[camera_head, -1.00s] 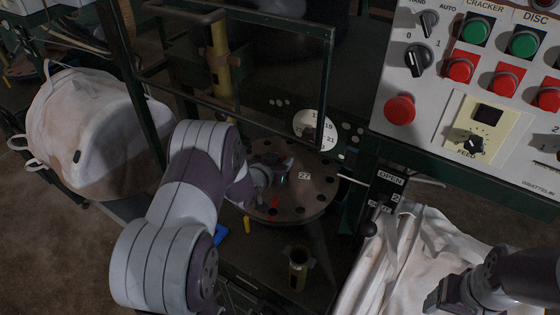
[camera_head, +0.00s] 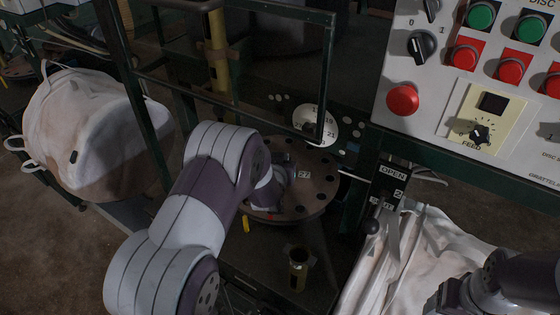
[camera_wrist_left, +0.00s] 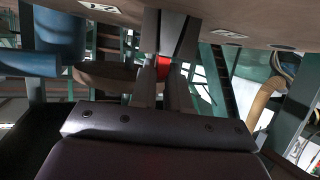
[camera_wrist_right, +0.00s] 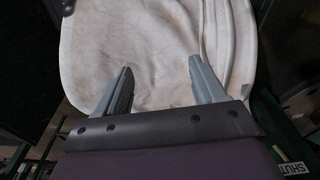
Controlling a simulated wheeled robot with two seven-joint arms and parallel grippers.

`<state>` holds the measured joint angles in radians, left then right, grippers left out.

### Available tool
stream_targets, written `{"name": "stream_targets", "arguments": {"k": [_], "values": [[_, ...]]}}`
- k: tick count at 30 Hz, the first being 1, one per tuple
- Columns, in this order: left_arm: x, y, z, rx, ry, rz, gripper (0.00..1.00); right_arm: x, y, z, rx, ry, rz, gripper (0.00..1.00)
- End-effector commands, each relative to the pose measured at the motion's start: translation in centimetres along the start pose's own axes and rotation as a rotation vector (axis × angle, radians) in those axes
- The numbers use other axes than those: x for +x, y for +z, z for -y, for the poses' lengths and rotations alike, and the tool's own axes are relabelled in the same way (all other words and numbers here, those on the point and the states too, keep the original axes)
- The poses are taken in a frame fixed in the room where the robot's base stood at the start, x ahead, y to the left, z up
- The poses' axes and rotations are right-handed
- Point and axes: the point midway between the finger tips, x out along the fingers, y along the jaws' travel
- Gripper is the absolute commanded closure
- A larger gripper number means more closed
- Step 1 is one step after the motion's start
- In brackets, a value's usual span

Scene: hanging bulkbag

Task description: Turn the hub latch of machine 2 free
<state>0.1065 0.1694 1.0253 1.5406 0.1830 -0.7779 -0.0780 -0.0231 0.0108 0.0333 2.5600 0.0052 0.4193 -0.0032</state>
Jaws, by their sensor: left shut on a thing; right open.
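The machine's round brown disc (camera_head: 310,205), with holes around its rim and a "27" label, lies in the middle of the head view. My left gripper (camera_head: 272,188) is down at the disc, partly hidden behind my own arm. In the left wrist view its fingers (camera_wrist_left: 163,60) are shut on a small red piece, which looks like the hub latch (camera_wrist_left: 164,68). Most of the latch is hidden, so its angle cannot be told. My right gripper (camera_wrist_right: 160,82) is open and empty above a white bulk bag (camera_wrist_right: 160,50).
A green frame (camera_head: 327,75) stands behind the disc. A control panel (camera_head: 450,85) with several buttons is at upper right, and a black-knobbed lever (camera_head: 372,227) by an "OPEN" label stands below. Another white bag (camera_head: 95,135) hangs left. A small brass-coloured cup (camera_head: 298,268) sits below the disc.

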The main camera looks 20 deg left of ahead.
Motion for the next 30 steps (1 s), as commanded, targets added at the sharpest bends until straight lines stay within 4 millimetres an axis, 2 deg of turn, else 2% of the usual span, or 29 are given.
{"name": "stream_targets", "arguments": {"k": [4,5,6,7,15,19,23,30], "values": [[0.0,0.1,0.0,0.001,0.001,0.002,1.00,0.0,0.0,0.0,0.000,0.000,0.000,0.31],[0.0,0.1,0.0,0.001,0.001,0.002,0.81,0.0,0.0,0.0,0.000,0.000,0.000,0.31],[0.0,0.1,0.0,0.001,0.001,0.002,0.68,0.0,0.0,0.0,0.000,0.000,0.000,0.31],[0.0,0.1,0.0,0.001,0.001,0.002,0.63,0.0,0.0,0.0,0.000,0.000,0.000,0.31],[0.0,0.1,0.0,0.001,0.001,0.002,0.63,0.0,0.0,0.0,0.000,0.000,0.000,0.31],[-0.9,0.0,0.0,0.001,0.002,0.001,0.63,-0.1,0.0,0.0,0.000,0.000,0.000,0.31],[-3.5,-0.1,0.0,0.001,0.003,0.001,0.63,-0.1,0.0,0.0,0.000,0.000,0.000,0.31],[-9.8,0.0,-0.1,0.002,0.004,0.002,0.63,-0.3,0.0,0.0,0.000,0.000,0.000,0.31]]}}
